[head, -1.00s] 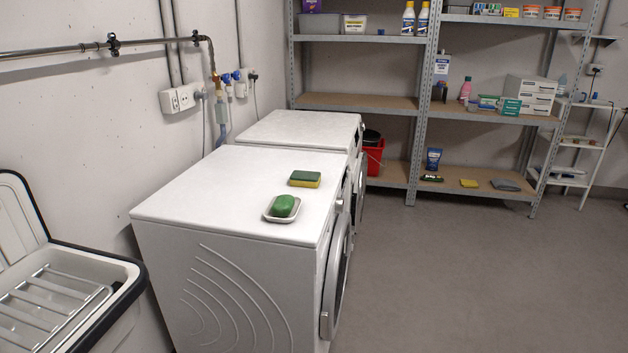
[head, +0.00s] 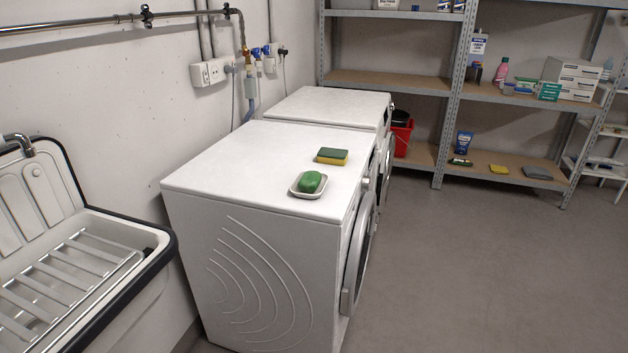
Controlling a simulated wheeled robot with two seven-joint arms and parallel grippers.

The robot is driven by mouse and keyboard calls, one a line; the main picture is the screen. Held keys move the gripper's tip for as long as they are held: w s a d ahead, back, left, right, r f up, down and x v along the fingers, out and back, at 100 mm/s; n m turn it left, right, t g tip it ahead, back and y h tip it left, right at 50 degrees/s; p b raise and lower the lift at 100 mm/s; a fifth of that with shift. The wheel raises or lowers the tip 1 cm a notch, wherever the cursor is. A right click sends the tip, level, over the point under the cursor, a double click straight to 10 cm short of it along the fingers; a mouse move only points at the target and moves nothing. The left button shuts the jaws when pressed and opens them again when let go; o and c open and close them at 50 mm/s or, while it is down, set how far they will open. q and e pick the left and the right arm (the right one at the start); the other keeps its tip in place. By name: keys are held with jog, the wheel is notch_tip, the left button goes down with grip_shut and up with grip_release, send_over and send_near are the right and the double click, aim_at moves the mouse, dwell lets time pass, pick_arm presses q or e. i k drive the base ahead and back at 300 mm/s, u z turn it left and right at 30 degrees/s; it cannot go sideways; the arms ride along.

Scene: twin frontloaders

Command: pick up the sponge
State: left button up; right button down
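A yellow sponge with a dark green top (head: 332,156) lies flat on top of the nearer white washing machine (head: 235,165), towards its right rear part. A white soap dish (head: 295,189) with a green bar of soap (head: 311,182) sits just in front of the sponge, apart from it. Neither of my grippers shows in the head view.
A second white machine (head: 330,103) stands behind the first. A sink with a metal rack (head: 60,275) is at the left. Metal shelves (head: 448,95) stand at the back, with a red bucket (head: 402,138) beside them. The floor (head: 480,270) at the right is clear.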

aim_at(326, 155)
jog(key=k, duration=0.55)
jog(key=z, duration=0.8)
jog(key=i, duration=1.3)
jog(key=u, duration=0.4)
